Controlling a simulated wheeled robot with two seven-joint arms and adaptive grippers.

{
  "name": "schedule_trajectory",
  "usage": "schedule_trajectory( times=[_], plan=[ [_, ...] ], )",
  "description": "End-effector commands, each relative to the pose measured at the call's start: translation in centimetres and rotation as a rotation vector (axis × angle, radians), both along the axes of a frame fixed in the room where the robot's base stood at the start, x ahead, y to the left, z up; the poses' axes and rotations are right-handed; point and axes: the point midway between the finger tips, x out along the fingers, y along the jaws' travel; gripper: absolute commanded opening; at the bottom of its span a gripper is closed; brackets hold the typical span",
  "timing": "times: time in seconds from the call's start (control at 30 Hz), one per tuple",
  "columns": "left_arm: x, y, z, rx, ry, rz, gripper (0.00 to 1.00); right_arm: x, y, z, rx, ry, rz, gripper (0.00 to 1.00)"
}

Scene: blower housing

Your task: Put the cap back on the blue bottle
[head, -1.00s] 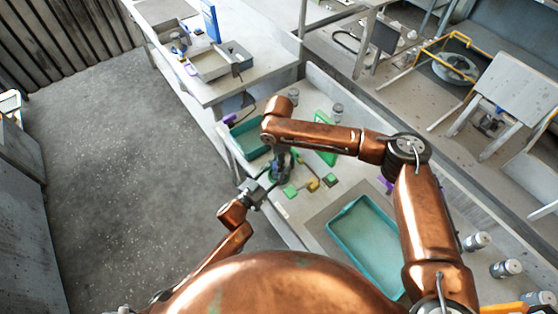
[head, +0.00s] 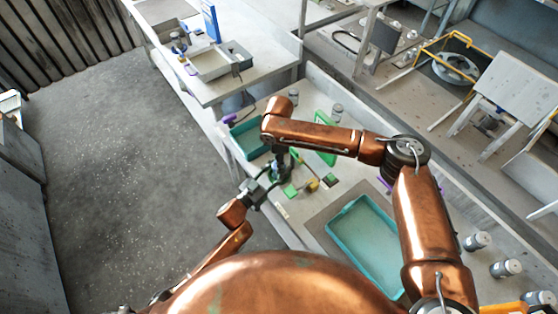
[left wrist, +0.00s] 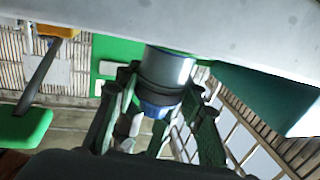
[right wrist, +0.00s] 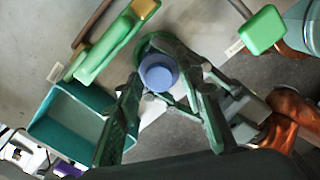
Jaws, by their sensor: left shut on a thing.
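My left gripper (head: 268,184) is at the near side of the table, just below my right gripper (head: 281,166). In the left wrist view a grey cylinder with a blue rim and a blue lower end, seemingly the blue bottle (left wrist: 166,72), stands between the left fingers (left wrist: 158,115), which are shut on it. In the right wrist view a round pale blue piece (right wrist: 158,73) shows between the right fingertips (right wrist: 160,82). I cannot tell whether it is the cap or the bottle's end, nor whether the right fingers touch it. The head view hides both, behind my grippers.
A teal bin (head: 246,139) is beyond my grippers, and a larger teal tray (head: 333,222) lies nearer on the right. Green blocks (head: 291,190) and a green panel (head: 325,152) are close by. Grey canisters (head: 476,241) stand at the right.

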Motion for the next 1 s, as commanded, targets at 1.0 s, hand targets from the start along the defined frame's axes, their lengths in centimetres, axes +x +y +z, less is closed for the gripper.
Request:
schedule_trajectory(
  times=[1.0],
  plan=[
    [0.0, 0.0, 0.0, 0.0, 0.0, 0.0, 0.0, 0.1, 0.0, 10.5, 0.001, -0.002, 0.0, 0.43]
  ],
)
